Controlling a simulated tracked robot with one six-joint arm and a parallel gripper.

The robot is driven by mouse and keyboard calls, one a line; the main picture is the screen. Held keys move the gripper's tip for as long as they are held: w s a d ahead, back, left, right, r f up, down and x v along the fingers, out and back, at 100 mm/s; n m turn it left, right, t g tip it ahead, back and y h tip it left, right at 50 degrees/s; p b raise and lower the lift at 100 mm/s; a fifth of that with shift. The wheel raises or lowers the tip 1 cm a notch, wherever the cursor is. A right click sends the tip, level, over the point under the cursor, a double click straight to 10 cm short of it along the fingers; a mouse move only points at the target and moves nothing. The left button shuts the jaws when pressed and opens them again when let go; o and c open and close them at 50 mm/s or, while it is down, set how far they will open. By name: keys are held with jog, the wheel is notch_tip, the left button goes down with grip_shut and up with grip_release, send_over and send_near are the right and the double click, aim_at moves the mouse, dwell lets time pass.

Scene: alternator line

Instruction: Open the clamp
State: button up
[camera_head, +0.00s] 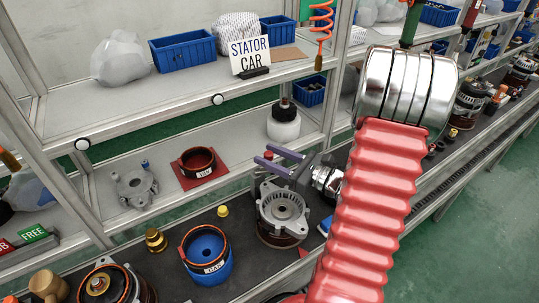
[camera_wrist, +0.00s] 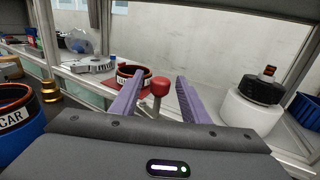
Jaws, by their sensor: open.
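My gripper (camera_head: 262,154) is open, with its two purple fingers pointing left above the bench, behind the grey alternator housing (camera_head: 283,207). In the wrist view, my gripper (camera_wrist: 160,77) has a red ball knob (camera_wrist: 160,86) on a thin stem showing between its fingers. This knob looks like the clamp's handle. It appears apart from both fingers, though its exact depth is unclear. The rest of the clamp is hidden below my gripper's body.
A blue stator holder (camera_head: 207,265) and a brass part (camera_head: 155,240) stand left of the housing. A red stator pad (camera_head: 185,181) lies on the shelf.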

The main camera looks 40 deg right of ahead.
jog(key=shift+w+a, duration=0.15)
jog(key=shift+w, duration=0.15)
jog(key=shift+c, duration=0.2)
jog(key=c, duration=1)
jog(key=shift+w+y, duration=0.1)
jog(key=shift+y, duration=0.2)
jog(key=shift+w+n+g+y, duration=0.25)
jog(key=shift+n+g+y, duration=0.45)
jog(key=shift+n+y, duration=0.35)
jog(key=shift+w+n+g+y, duration=0.2)
jog(key=shift+n+g+y, duration=0.5)
jog(key=shift+y, duration=0.2)
jog(key=shift+w+n+g+y, duration=0.2)
jog(key=shift+n+g+y, duration=0.45)
jog(key=shift+y, duration=0.2)
jog(key=o, duration=1)
jog(key=shift+o, duration=0.2)
jog(key=shift+d, duration=0.2)
